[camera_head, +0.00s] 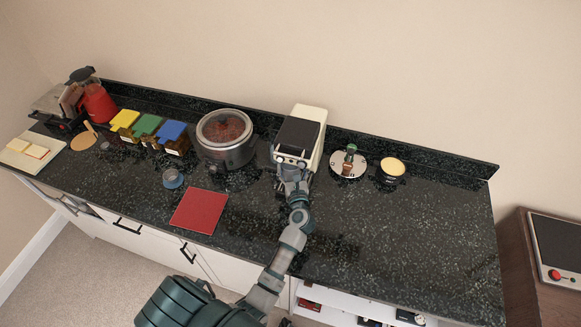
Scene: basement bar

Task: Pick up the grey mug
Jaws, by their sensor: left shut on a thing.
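My left arm reaches up from the bottom of the head view over the dark speckled counter (400,240). My left gripper (291,163) is in front of the white and black machine (313,140) at the back of the counter. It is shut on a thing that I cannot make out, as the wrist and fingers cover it. I cannot clearly pick out a grey mug. A small blue-grey round container (172,179) stands on the counter to the left, well apart from the gripper. My right gripper is not in view.
A large steel pot (225,150) stands left of the machine. A red mat (199,211) lies in front of the pot. The counter's right part is clear.

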